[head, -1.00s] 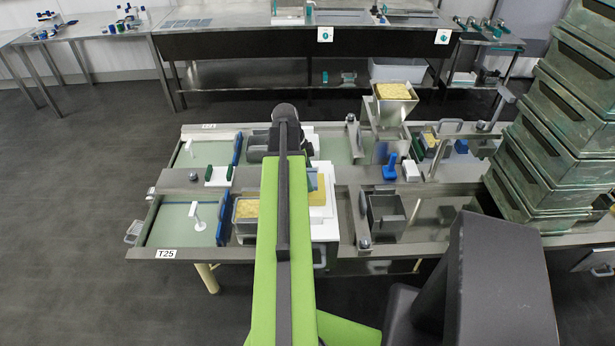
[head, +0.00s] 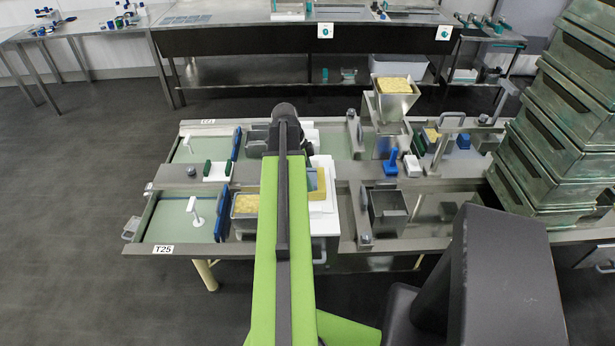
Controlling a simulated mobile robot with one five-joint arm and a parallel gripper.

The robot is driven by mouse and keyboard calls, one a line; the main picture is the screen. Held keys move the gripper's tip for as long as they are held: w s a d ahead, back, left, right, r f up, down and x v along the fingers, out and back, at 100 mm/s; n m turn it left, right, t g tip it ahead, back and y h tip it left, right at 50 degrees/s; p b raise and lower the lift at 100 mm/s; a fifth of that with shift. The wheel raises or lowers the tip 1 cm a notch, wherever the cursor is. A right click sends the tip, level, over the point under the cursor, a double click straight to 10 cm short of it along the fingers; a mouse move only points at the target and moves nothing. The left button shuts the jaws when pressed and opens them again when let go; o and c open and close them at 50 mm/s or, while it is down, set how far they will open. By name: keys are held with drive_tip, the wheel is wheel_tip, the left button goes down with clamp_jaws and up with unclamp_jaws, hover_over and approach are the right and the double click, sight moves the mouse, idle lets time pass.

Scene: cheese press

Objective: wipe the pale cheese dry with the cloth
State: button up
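A yellow block (head: 319,194), perhaps the pale cheese, shows just right of my arm on a white board (head: 328,222). My green arm covers its left part. A small blue-grey patch lies against it, and I cannot tell whether this is the cloth. Other yellow cheese mass fills a metal box (head: 232,227) left of the arm. My arm reaches forward over the table to a dark wrist. My gripper's fingers are hidden by the wrist and arm, so what they hold cannot be seen.
A hopper (head: 396,102) with yellow curd stands on the press table. A blue brush (head: 390,163) and an empty metal box (head: 387,214) are right of the arm. Stacked green crates (head: 548,165) crowd the right. Floor at left (head: 70,200) is clear.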

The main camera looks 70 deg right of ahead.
sight(308, 169)
drive_tip(key=shift+f+b, duration=0.55)
drive_tip(key=shift+f, duration=0.05)
drive_tip(key=shift+w+d+r, duration=0.1)
drive_tip(key=shift+w+d, duration=0.25)
drive_tip(key=shift+d, duration=0.5)
drive_tip(key=shift+w+d+r, duration=0.1)
drive_tip(key=shift+w+d, duration=0.2)
drive_tip(key=shift+d, duration=0.55)
drive_tip(key=shift+a, duration=0.1)
drive_tip(key=shift+s+a+f, duration=0.1)
drive_tip(key=shift+s+a, duration=0.25)
drive_tip(key=shift+a, duration=0.5)
drive_tip(key=shift+s+a+f, duration=0.1)
drive_tip(key=shift+s+a, duration=0.25)
drive_tip(key=shift+a, duration=0.45)
drive_tip(key=shift+w+d, duration=0.35)
drive_tip(key=shift+d, duration=0.55)
drive_tip(key=shift+w+d, duration=0.35)
drive_tip(key=shift+d, duration=0.5)
drive_tip(key=shift+s+a+r, duration=0.1)
drive_tip(key=shift+s+a, duration=0.25)
drive_tip(key=shift+a, duration=0.55)
drive_tip(key=shift+s+a, duration=0.35)
drive_tip(key=shift+a, duration=0.5)
